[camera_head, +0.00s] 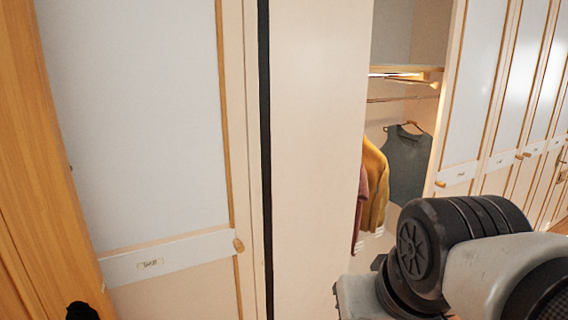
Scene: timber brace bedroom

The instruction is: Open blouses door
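A tall wardrobe door (140,120) with a pale grey panel stands at the left. It carries a white label strip (185,257) and a small round wooden knob (239,245); the label's text is too small to read. More doors with label strips stand at the right, such as a grey-panelled door (478,90) with a wooden knob (440,184). I cannot tell which door is the blouses door. My arm (440,250) fills the lower right. My gripper cannot be made out; a small dark shape at the bottom left edge is unclear.
A plain pale panel (315,150) stands mid-view, with a dark vertical strip along its left. Right of it, an open compartment shows a grey sleeveless top (406,165), a yellow garment (375,185) and a rail (400,98). An orange wooden surface (30,150) borders the left.

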